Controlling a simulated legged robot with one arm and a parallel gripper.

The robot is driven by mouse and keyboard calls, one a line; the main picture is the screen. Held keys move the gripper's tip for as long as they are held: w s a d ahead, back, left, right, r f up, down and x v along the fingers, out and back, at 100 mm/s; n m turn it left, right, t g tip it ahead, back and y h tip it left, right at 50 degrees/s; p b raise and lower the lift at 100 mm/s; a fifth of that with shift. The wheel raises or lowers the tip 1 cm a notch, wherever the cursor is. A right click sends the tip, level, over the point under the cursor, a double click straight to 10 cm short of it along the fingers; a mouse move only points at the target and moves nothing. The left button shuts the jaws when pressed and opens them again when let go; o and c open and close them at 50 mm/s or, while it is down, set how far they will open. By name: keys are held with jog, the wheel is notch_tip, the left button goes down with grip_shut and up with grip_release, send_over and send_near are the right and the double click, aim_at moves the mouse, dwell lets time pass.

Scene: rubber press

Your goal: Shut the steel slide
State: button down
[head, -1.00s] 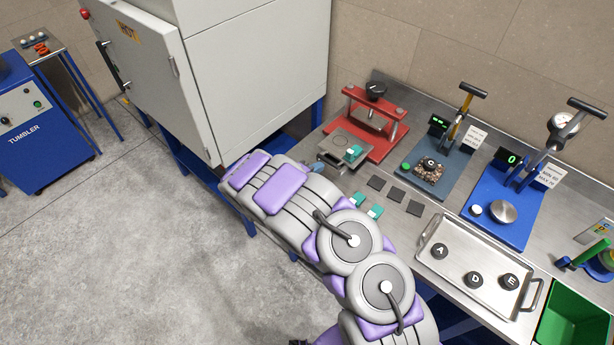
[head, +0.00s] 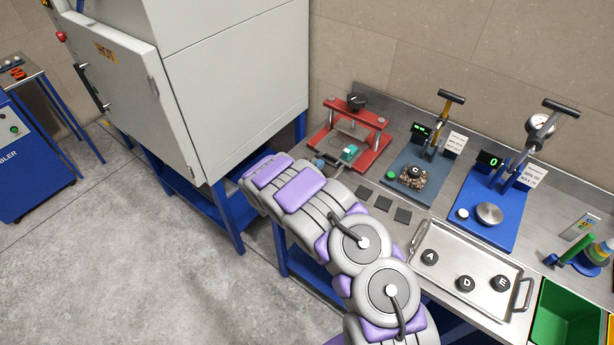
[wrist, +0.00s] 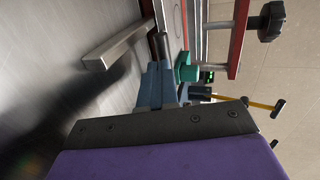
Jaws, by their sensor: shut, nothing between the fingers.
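The red press (head: 374,158) stands at the back left of the bench. Its steel slide (head: 336,151) is at the press's front left, partly hidden by my arm, with a teal block (head: 350,152) on it or right beside it. In the wrist view the slide's pale bar handle (wrist: 113,52) shows close to my fingers, and the teal block (wrist: 187,72) lies beyond them. My gripper (wrist: 160,45) is shut and empty, with its fingertips beside the bar. I cannot tell whether they touch it. In the head view the gripper (head: 321,163) is mostly hidden.
Dark pads (head: 383,203) lie in front of the press. A grey-blue press (head: 427,160) and a blue press (head: 507,207) stand to the right. A steel tray (head: 450,255) holds lettered knobs. The HOT cabinet (head: 130,90) stands left of the bench. The floor (head: 120,260) left of my arm is clear.

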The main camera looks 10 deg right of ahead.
aim_at(332, 153)
jog(key=w+d+b, duration=0.1)
jog(key=w+d, duration=0.3)
jog(key=d, duration=0.1)
jog(key=shift+w+f, duration=0.1)
jog(key=shift+w, duration=0.25)
jog(key=shift+r, duration=0.2)
